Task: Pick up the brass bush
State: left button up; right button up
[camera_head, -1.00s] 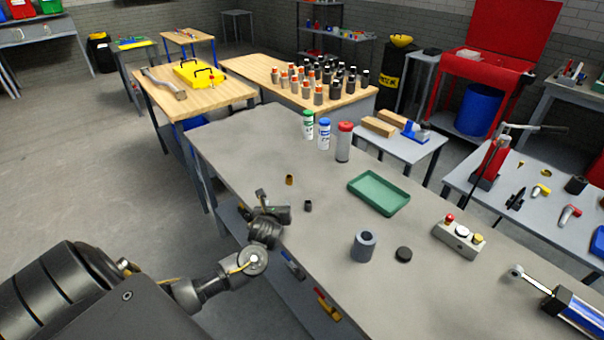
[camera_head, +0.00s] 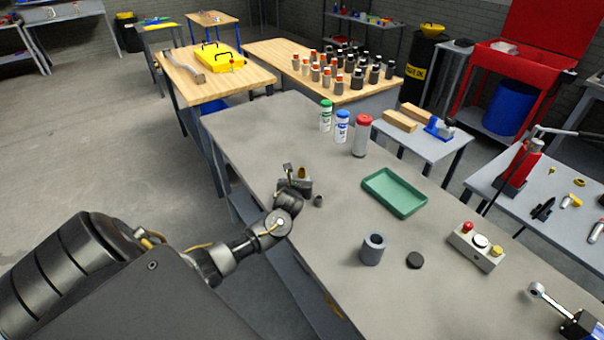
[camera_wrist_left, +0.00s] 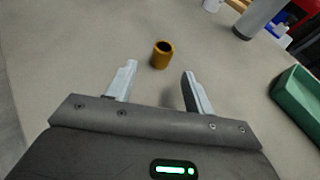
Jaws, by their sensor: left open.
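The brass bush (camera_wrist_left: 162,55) is a short orange-gold cylinder standing upright on the grey table. In the left wrist view it stands just beyond my left gripper's fingertips (camera_wrist_left: 159,72), roughly between their lines and not touched. My right gripper is not in view.
A green tray (camera_head: 394,193), a grey hollow cylinder (camera_head: 373,249), a black disc (camera_head: 414,260) and several bottles (camera_head: 342,126) are on the same table. The table's middle is mostly clear.

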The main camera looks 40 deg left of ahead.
aim_at(301, 174)
pick_arm(q)
jog(key=shift+w+a, duration=0.3)
jog(key=shift+w, duration=0.15)
jog(key=x, duration=0.4)
jog(key=shift+w+d+f+p, duration=0.1)
jog(key=shift+p, duration=0.2)
jog(key=c, duration=1.1)
